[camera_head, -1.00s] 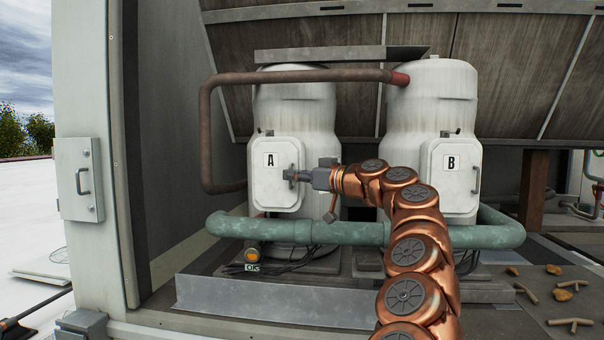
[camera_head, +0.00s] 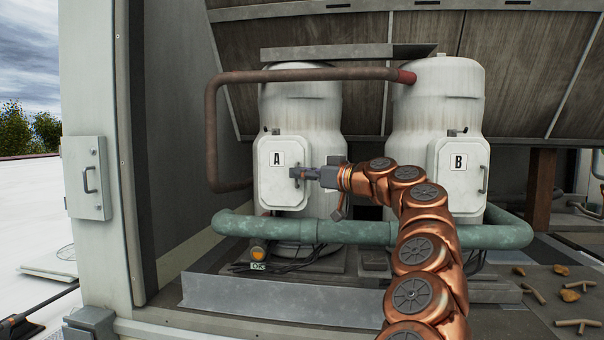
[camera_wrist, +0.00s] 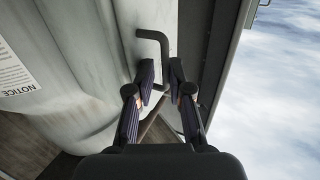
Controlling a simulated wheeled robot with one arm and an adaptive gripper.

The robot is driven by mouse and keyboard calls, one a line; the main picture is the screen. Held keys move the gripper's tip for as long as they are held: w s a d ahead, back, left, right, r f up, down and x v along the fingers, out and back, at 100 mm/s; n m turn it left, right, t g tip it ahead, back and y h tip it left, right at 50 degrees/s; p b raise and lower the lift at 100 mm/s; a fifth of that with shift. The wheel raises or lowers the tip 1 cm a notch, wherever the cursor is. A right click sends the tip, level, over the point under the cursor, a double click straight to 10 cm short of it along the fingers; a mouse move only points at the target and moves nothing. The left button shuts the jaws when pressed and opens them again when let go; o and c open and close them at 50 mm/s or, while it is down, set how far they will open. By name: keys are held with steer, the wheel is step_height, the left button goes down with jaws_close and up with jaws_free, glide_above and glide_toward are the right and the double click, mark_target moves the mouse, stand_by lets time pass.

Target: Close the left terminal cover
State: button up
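The left terminal cover (camera_head: 266,185) is a white rounded panel marked A on the front of the left tank (camera_head: 300,105). It faces forward and looks nearly flat against the tank. I cannot tell whether a gap remains behind it. My gripper (camera_head: 300,173) is at the handle on the cover's right side and hides part of it. In the wrist view, a dark bent handle (camera_wrist: 152,34) runs down between the two fingers of my gripper (camera_wrist: 163,75). The fingers are apart, with space visible between them, one on each side of the handle.
The right cover (camera_head: 456,185), marked B, is on the right tank. A metal sill (camera_head: 280,299) lies in front. Twigs and leaves (camera_head: 570,296) litter the right deck.

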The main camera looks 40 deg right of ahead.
steer(key=v, duration=1.2)
stand_by(0.8)
